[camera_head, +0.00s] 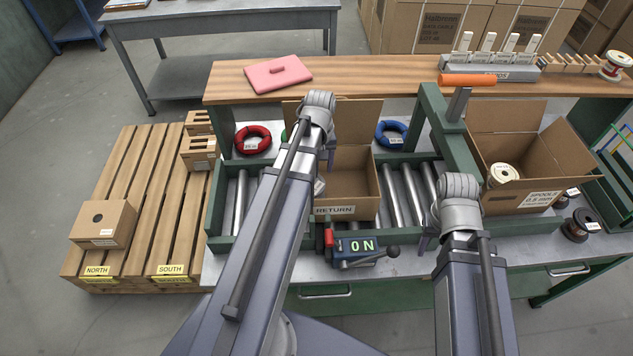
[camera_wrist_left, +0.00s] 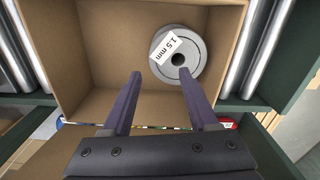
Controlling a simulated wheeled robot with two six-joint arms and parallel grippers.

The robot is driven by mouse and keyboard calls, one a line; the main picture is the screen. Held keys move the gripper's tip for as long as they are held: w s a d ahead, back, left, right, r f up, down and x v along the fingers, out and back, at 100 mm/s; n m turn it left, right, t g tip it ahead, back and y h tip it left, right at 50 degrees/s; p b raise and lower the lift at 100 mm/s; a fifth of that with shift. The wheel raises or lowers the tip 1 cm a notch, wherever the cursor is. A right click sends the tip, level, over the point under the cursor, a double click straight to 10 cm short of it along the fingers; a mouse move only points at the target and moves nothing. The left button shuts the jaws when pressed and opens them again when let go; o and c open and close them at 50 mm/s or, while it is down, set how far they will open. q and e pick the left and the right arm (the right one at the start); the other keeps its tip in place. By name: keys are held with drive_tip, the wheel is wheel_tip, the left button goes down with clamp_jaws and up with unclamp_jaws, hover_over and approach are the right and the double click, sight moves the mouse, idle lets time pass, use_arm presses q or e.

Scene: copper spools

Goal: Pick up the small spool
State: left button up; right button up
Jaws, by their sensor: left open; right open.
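A grey spool (camera_wrist_left: 178,55) with a white 1.5 mm label lies flat in the RETURN box (camera_head: 352,209). In the head view a sliver of the spool (camera_head: 319,186) shows beside my left arm. My left gripper (camera_wrist_left: 162,74) is open over that box, with the spool just beyond its fingertips and nothing between them. In the head view my arm mostly hides this gripper. My right gripper (camera_head: 424,243) is open and empty at the bench front, right of the ON switch. Another spool, pale (camera_head: 503,173), lies in the SPOOLS box (camera_head: 540,198).
Dark spools (camera_head: 581,226) stand right of the SPOOLS box. A red ring (camera_head: 252,139) and a blue ring (camera_head: 391,133) lie behind the rollers (camera_head: 401,194). A green frame post (camera_head: 455,140) stands between the boxes. The ON switch unit (camera_head: 357,250) sits at the front.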

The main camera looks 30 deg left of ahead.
sight(319, 191)
use_arm(q)
drive_tip(key=shift+w, duration=0.1)
drive_tip(key=shift+s, duration=0.2)
wheel_tip(319, 191, down, 12)
drive_tip(key=b, duration=1.2)
drive_tip(key=shift+w, duration=0.1)
drive_tip(key=shift+r, duration=0.1)
clamp_jaws()
